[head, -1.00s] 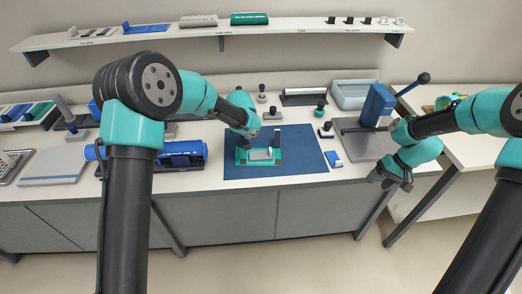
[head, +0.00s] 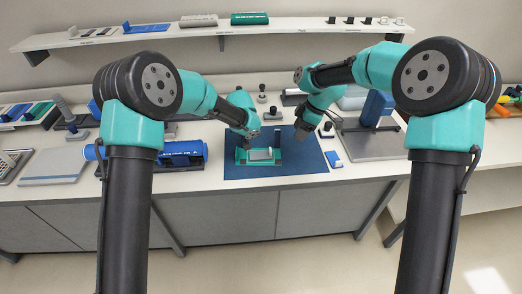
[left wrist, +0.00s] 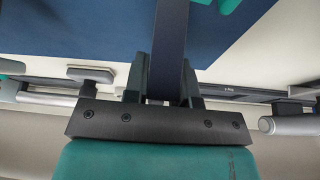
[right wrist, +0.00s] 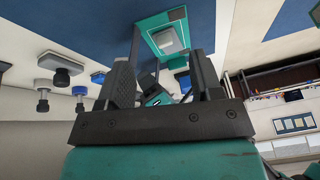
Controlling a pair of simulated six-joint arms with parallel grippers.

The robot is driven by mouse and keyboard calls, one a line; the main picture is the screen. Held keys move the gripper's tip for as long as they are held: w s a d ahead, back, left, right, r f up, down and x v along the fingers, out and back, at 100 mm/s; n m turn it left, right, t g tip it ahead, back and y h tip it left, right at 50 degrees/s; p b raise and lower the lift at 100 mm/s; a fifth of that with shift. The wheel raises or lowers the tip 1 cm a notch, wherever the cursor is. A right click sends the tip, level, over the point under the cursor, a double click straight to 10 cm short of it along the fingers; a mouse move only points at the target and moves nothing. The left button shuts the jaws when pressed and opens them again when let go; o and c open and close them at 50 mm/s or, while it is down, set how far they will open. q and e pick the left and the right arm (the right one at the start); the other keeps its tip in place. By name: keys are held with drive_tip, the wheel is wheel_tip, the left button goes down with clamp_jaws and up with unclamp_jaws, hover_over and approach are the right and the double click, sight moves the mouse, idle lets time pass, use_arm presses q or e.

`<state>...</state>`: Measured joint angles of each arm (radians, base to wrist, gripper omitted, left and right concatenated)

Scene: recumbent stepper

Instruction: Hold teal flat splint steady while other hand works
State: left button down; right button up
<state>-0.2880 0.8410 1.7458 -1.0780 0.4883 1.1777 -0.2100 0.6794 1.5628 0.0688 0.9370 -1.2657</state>
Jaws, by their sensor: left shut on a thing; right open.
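The teal flat splint (head: 242,160) lies on the blue mat (head: 310,164), with a pale grey block (head: 260,154) on it and a grey upright (head: 277,138) at its right. The splint also shows in the right wrist view (right wrist: 151,22). My left gripper (head: 246,137) is over the splint's left end. In the left wrist view it (left wrist: 167,98) is shut on a dark blue-grey strip (left wrist: 171,45); I cannot tell whether this is part of the splint. My right gripper (head: 301,137) hangs right of the splint, apart from it; its fingers (right wrist: 163,80) are open and empty.
A blue roller (head: 185,148) lies left of the mat. A small blue-and-white block (head: 333,159) sits at its right edge. A grey press base (head: 375,144) with a blue column stands farther right. Several knobbed stamps stand behind. The mat's front right is clear.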

sight(270, 149)
drive_tip(key=a+n, duration=0.1)
drive_tip(key=a+r+n, duration=0.1)
drive_tip(key=a, duration=0.1)
drive_tip(key=a+r, duration=0.1)
drive_tip(key=a, duration=0.1)
drive_tip(key=shift+w+a+n, duration=0.1)
drive_tip(key=shift+w+n, duration=0.2)
drive_tip(key=shift+n, duration=0.1)
drive_tip(key=shift+f, duration=0.2)
drive_tip(key=shift+x, duration=5.85)
drive_tip(key=c, duration=1)
